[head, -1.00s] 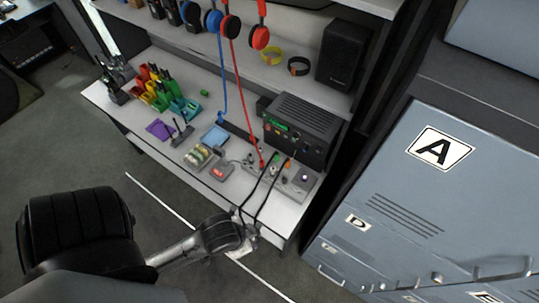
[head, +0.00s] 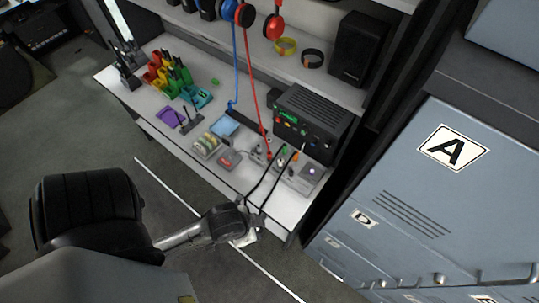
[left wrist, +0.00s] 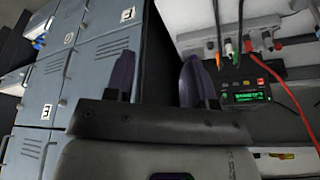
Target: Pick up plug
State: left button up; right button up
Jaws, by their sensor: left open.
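Small coloured plugs sit in a grey connector strip near the front right of the desk. A green plug (head: 283,151) and an orange plug (head: 295,157) have black cables that run over the desk's front edge. The left wrist view shows the orange plug (left wrist: 218,60), a white plug (left wrist: 229,48), the green plug (left wrist: 235,60) and a red plug (left wrist: 278,43). My left gripper (left wrist: 158,75) is open and empty, with the plugs to the right of its fingers. In the head view my left gripper (head: 248,232) is at the desk's front edge, its fingertips unclear. My right gripper is not seen.
A black radio unit (head: 313,118) with a green display stands behind the strip. Red and blue headset cables hang onto the desk. Grey-blue lockers (head: 395,190) stand at right.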

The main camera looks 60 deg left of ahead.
pick_arm(q)
jog(key=shift+o, duration=0.6)
